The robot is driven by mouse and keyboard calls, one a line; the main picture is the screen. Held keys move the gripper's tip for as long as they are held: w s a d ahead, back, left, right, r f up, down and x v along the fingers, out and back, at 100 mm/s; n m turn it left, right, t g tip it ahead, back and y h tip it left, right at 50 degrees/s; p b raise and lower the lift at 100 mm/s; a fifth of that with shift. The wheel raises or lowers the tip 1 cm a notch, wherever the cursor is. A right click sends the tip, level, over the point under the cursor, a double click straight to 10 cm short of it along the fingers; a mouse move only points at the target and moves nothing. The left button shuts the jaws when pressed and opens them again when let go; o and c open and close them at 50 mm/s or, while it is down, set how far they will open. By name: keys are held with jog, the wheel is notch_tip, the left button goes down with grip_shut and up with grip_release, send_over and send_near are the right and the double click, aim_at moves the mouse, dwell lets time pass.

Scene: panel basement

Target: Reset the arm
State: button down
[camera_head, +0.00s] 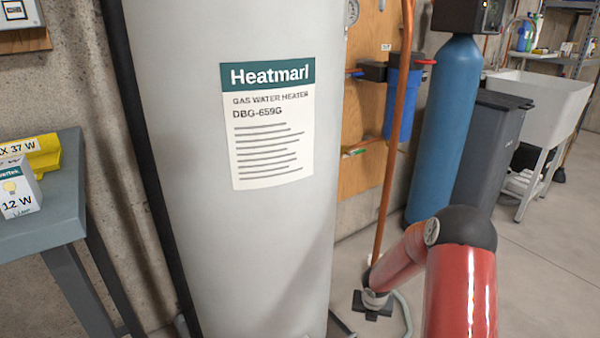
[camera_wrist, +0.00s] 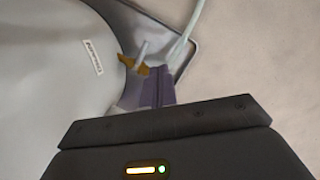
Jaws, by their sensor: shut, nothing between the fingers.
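My red arm enters at the lower right of the head view and bends down and left at a dark elbow. My gripper (camera_head: 371,312) is at its far end, low beside the right side of the water heater (camera_head: 270,240). In the wrist view, the fingers of my gripper (camera_wrist: 160,85) are together and empty. The heater's pale curved side fills the left of that view. Past the fingertips shows a small brass-coloured fitting (camera_wrist: 131,64); I cannot tell whether they touch it.
A pale hose (camera_wrist: 189,32) runs past the fingers over a grey pan edge. A copper pipe (camera_head: 397,130) stands behind my arm. A blue tank (camera_head: 445,130), a dark bin (camera_head: 490,145) and a sink (camera_head: 545,95) stand beyond. A table (camera_head: 55,200) is left; floor at right is clear.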

jog(key=s+r+m+h, duration=0.1)
jog(key=s+r+m, duration=0.3)
jog(key=r, duration=0.5)
jog(key=s+r+m+t+h, duration=0.1)
jog(key=s+r+m, duration=0.1)
jog(key=r+m, duration=0.6)
jog(key=s+r+m, duration=0.4)
jog(key=r, duration=0.6)
jog(key=s+a+r+m+y, duration=0.1)
jog(key=s+a+r+m, duration=0.1)
jog(key=s+m, duration=0.3)
jog(key=s+a+r+m+t+y, duration=0.1)
jog(key=s+a+r+m, duration=0.2)
jog(key=s+m, duration=0.3)
jog(key=s+a+r+m+y, duration=0.1)
jog(key=s+r+m, duration=0.3)
jog(key=s, duration=0.5)
jog(key=shift+s+a+r+m+t, duration=0.35)
jog(key=shift+s+a+m+t, duration=0.05)
jog(key=shift+a+m, duration=0.45)
jog(key=c, duration=2.2)
grip_release()
